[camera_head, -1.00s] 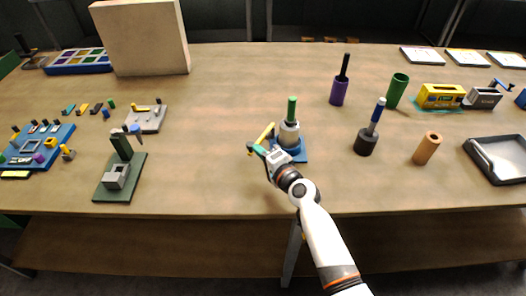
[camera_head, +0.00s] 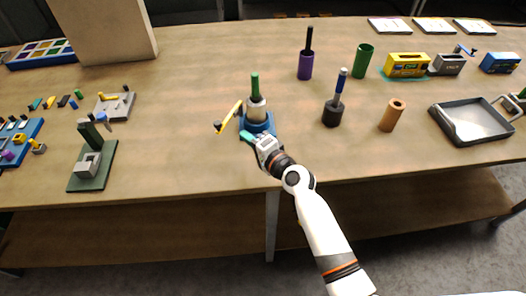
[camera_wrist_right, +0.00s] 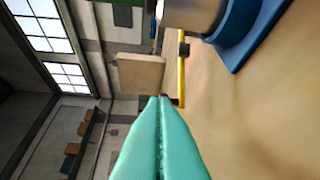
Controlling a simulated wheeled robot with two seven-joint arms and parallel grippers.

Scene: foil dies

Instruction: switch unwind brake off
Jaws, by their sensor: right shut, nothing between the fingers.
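The likely unwind brake is a stand with a blue base (camera_head: 262,127), a pale grey cylinder (camera_head: 257,108) and a green upright post (camera_head: 255,84). A yellow lever (camera_head: 230,116) with dark ends slants down on its left side. My right gripper (camera_head: 246,137) has teal fingers, shut and empty, at the front left of the base, right of the lever's lower end. In the wrist view the fingertips (camera_wrist_right: 160,98) lie close to the dark end of the yellow lever (camera_wrist_right: 181,72); I cannot tell whether they touch. My left gripper is not in view.
A dark green stand (camera_head: 92,165) is at the left. A black cup with a blue-topped rod (camera_head: 333,112), an orange-brown cylinder (camera_head: 391,116) and a grey tray (camera_head: 437,119) are to the right.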

